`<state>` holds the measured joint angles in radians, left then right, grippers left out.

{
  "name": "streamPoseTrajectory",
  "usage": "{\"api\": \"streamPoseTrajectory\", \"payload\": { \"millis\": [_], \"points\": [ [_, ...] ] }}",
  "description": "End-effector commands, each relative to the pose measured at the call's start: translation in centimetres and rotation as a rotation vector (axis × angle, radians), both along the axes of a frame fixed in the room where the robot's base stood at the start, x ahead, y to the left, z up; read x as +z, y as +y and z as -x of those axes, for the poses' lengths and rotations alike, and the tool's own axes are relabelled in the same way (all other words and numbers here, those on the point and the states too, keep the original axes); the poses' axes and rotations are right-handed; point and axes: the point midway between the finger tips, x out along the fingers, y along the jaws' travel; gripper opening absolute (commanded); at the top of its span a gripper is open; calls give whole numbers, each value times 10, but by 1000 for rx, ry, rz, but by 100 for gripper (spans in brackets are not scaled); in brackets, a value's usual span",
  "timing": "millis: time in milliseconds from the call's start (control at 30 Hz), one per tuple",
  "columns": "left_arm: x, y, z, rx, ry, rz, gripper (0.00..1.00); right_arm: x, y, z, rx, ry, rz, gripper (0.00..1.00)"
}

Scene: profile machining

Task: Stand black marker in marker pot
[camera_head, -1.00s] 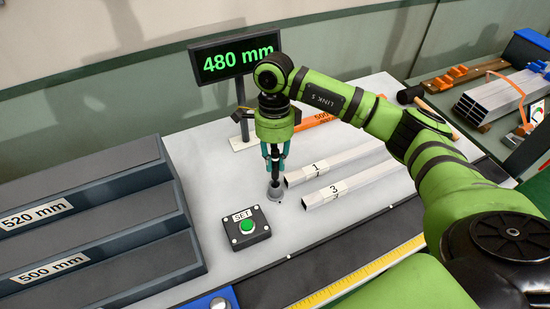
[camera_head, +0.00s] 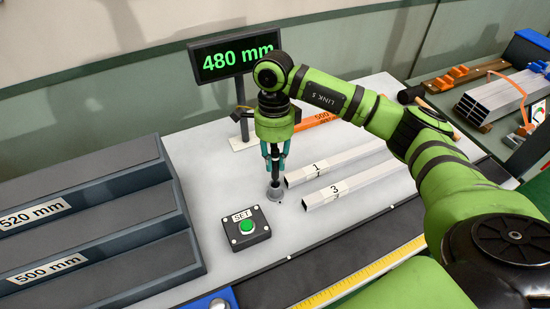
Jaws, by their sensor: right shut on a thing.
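The marker pot (camera_head: 275,193) is a small grey cup standing on the light table, just behind the SET button box. My right gripper (camera_head: 275,161) points straight down above the pot. It is shut on the black marker (camera_head: 275,173), a thin dark upright stick between the fingers. The marker's lower end reaches the pot's mouth and appears to be inside it; whether it touches the bottom is hidden. My left gripper is not in view.
The SET box (camera_head: 247,227) with its green button stands in front of the pot. Profiles labelled 1 (camera_head: 335,164) and 3 (camera_head: 350,186) lie to the right. A 480 mm display (camera_head: 235,55) stands behind. Dark stepped bins (camera_head: 95,220) fill the left.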

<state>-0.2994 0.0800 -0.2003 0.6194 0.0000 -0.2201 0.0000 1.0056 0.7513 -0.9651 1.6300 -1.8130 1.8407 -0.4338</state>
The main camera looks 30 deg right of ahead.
Motion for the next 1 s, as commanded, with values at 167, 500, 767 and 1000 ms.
{"api": "streamPoseTrajectory", "payload": {
  "millis": [167, 500, 767, 1000],
  "points": [
    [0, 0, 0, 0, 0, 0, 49, 0, 0, 0, 0, 0, 0, 0],
    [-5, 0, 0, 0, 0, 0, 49, -1, 0, 0, 3, -1, 1, 0],
    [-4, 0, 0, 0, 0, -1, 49, 0, 0, 0, 4, -1, 1, 0],
    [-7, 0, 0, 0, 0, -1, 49, -3, 0, 0, 4, 0, 2, 0]
  ]
}}
